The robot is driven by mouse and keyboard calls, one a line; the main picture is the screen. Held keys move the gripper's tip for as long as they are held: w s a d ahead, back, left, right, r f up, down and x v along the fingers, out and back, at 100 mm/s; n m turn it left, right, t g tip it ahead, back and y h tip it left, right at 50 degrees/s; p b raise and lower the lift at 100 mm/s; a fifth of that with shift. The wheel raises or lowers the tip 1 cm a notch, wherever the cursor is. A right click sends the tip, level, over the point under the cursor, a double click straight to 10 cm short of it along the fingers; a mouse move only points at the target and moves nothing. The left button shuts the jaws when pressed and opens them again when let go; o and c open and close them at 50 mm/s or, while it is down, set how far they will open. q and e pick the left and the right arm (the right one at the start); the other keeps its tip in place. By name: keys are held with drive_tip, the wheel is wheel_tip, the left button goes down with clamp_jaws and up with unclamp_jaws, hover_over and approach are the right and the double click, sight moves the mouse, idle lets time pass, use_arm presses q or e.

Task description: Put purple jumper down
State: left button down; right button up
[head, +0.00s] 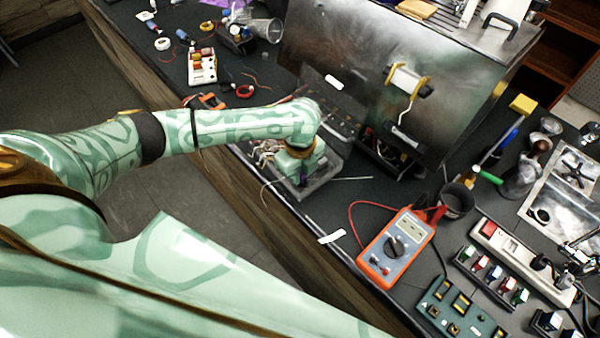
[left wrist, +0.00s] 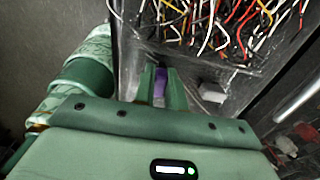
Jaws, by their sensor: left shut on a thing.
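My left gripper (head: 302,179) reaches down over a dark tray (head: 318,184) near the front edge of the workbench. In the left wrist view the fingers of my left gripper (left wrist: 162,92) are shut on the purple jumper (left wrist: 160,82), a small purple piece between the two green fingers. The jumper is mostly hidden by the fingers, and I cannot tell whether it touches the tray. A bundle of coloured wires (left wrist: 215,22) lies just beyond the fingertips. My right gripper is in neither view.
An orange multimeter (head: 396,246) with a red lead lies to the right of the tray. A large metal panel (head: 355,60) stands behind. Switch blocks (head: 490,275) and a dark cup (head: 456,200) are further right. Bare bench shows between tray and multimeter.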

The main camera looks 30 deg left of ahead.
use_arm(q)
drive_tip(key=c, duration=1.5)
unclamp_jaws()
drive_tip(key=shift+f, duration=0.1)
drive_tip(key=shift+o, duration=0.2)
wheel_tip(320, 180, up, 12)
drive_tip(key=p, duration=0.3)
drive_tip(key=shift+p, duration=0.4)
